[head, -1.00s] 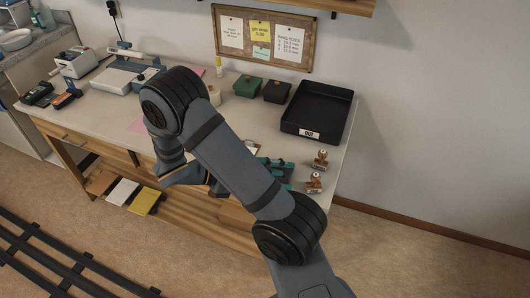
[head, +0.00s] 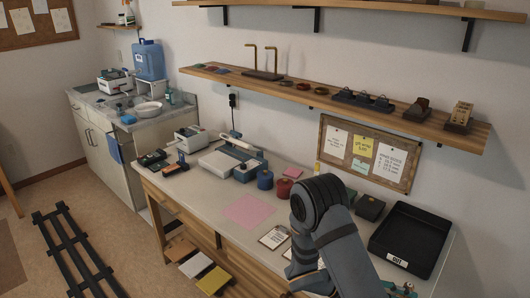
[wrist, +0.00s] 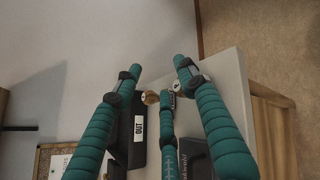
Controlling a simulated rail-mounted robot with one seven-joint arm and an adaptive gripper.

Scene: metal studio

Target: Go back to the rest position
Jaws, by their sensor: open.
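My gripper (wrist: 160,75) shows in the wrist view with its ribbed teal fingers spread apart. It is open, with nothing between the fingers. It hangs above the right end of the workbench (wrist: 233,85). The black tray (wrist: 118,150) marked OUT lies below and behind the left finger. In the head view my arm reaches up at the lower right, and its links hide most of the gripper.
The black OUT tray (head: 411,240) stands at the bench's right end. A clipboard (head: 274,237), a pink sheet (head: 249,211) and spools (head: 284,186) lie left of my arm. A wooden shelf (head: 330,104) runs along the wall above. A sink counter (head: 130,116) stands at the left.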

